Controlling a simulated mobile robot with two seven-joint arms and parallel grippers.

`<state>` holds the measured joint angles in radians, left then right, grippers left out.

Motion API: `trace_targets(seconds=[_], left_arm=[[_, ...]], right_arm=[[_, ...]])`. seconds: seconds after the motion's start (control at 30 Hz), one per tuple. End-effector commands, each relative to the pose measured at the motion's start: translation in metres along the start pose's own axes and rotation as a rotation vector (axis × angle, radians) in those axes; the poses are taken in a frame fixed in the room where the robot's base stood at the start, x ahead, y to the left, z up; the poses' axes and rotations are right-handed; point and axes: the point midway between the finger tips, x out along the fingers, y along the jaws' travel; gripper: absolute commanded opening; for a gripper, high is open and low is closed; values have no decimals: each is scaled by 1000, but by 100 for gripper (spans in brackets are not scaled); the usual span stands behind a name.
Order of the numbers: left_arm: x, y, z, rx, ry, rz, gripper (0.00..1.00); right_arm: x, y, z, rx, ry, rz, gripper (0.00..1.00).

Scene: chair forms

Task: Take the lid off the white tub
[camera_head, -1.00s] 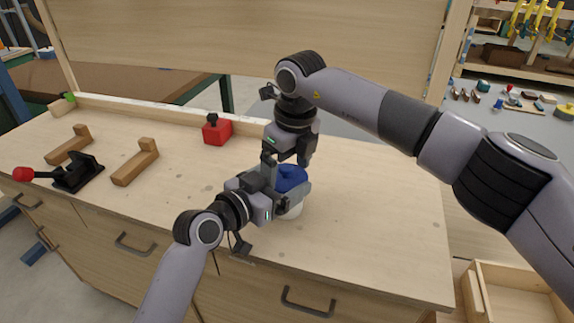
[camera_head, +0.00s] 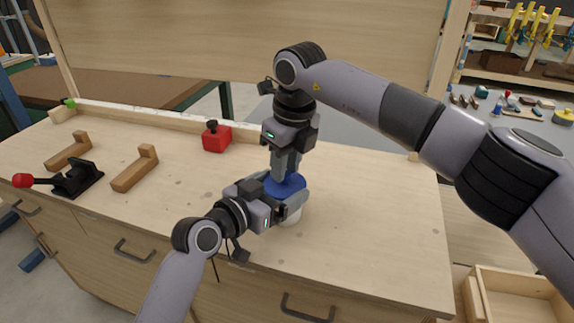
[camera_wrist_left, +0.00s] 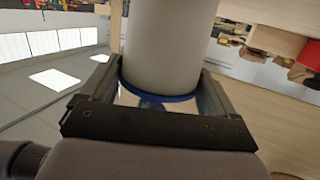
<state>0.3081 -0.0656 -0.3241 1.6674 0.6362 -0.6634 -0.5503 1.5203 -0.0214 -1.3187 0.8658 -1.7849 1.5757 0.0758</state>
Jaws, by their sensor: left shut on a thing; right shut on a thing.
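The white tub (camera_head: 291,216) stands near the front of the workbench, mostly hidden by my left gripper. Its blue lid (camera_head: 288,188) sits on top. My left gripper (camera_head: 288,203) comes in low from the left and is shut around the tub's side. In the left wrist view the tub (camera_wrist_left: 172,45) shows as a pale grey cylinder between the two fingers, with the lid's blue rim (camera_wrist_left: 165,98) across it. My right gripper (camera_head: 286,173) points straight down from above, shut on the middle of the lid. Its fingers hide the part they hold.
A red block with a black knob (camera_head: 216,136) stands behind to the left. Two wooden L-shaped pieces (camera_head: 135,168) and a black toggle clamp with a red handle end (camera_head: 75,178) lie at the left. The workbench (camera_head: 380,220) is clear at the right.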

Motion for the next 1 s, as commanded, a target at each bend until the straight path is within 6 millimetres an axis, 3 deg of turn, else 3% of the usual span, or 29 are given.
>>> trace_targets(seconds=[0.43, 1.0], left_arm=[[1, 3, 3, -2, -8, 8, 35], [1, 4, 4, -3, -9, 11, 35]], right_arm=[[-6, -2, 1, 0, 1, -146, 0], [-13, -6, 2, 11, -5, -94, 0]])
